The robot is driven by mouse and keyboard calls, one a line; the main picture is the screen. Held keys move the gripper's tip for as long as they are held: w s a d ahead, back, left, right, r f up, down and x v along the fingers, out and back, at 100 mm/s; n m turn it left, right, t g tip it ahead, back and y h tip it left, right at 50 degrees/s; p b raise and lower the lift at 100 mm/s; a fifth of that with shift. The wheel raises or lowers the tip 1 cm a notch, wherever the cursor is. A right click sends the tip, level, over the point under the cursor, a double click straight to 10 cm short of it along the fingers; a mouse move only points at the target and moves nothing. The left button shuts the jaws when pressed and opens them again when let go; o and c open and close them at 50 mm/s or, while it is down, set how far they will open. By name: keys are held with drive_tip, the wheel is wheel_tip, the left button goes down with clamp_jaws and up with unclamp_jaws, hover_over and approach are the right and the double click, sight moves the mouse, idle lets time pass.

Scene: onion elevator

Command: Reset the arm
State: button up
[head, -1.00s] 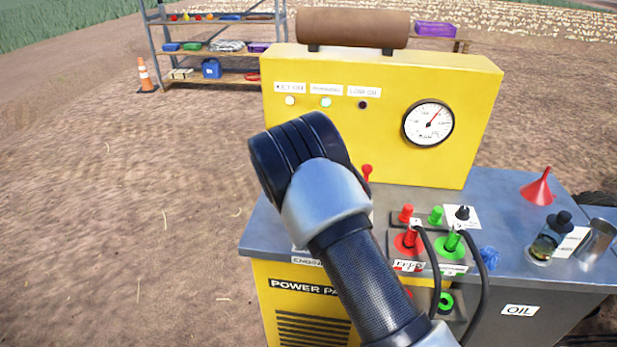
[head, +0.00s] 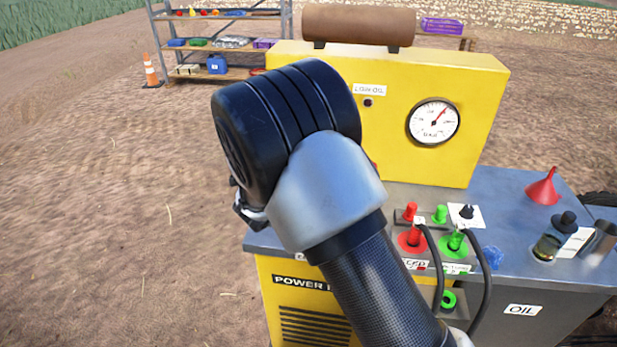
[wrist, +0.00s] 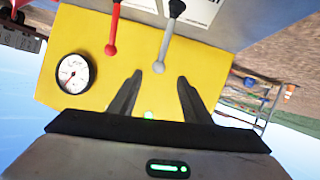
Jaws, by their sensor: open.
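My arm covers the left half of the yellow power pack (head: 450,80) in the head view. My gripper is mostly hidden there behind the arm; only a small dark part shows at its left. In the wrist view, my gripper (wrist: 158,92) has its two dark fingers spread apart with nothing between them. The yellow panel (wrist: 90,35) lies beyond the fingers, tilted in the picture. A lever with a red knob (wrist: 110,50) and one with a grey knob (wrist: 158,67) stand past the fingertips, apart from them. A round gauge (wrist: 73,73) is at the left.
Red (head: 411,238) and green (head: 454,241) hose couplings with black hoses stand on the grey bench. A red funnel (head: 543,188) and a glass jar (head: 546,247) are at the right. A shelf rack (head: 222,45) and a cone (head: 151,72) stand behind. Open dirt lies left.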

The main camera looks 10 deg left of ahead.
wheel_tip(320, 180, up, 13)
drive_tip(key=d+g+y+p, duration=0.1)
drive_tip(key=d+y+p, duration=0.1)
drive_tip(key=y, duration=0.3)
drive_tip(key=s+d+r+n+g+y+p, duration=0.1)
drive_tip(key=s+d+r, duration=0.2)
drive_tip(key=s+r, duration=0.2)
drive_tip(key=s+d+r+g+y+p, duration=0.1)
drive_tip(key=s+d+r+y, duration=0.15)
drive_tip(key=s+r, duration=0.25)
drive_tip(key=s+d+g+h+p, duration=0.1)
drive_tip(key=s+d+g+h, duration=0.1)
drive_tip(key=s+d, duration=0.6)
drive_tip(key=s+d+r+g+h+p, duration=0.1)
drive_tip(key=s+d, duration=0.7)
drive_tip(key=s, duration=0.9)
drive_tip(key=shift+d+g+h+p, duration=0.25)
drive_tip(key=shift+g+h+p, duration=0.05)
drive_tip(key=shift+g+h, duration=0.5)
drive_tip(key=shift+r, duration=0.1)
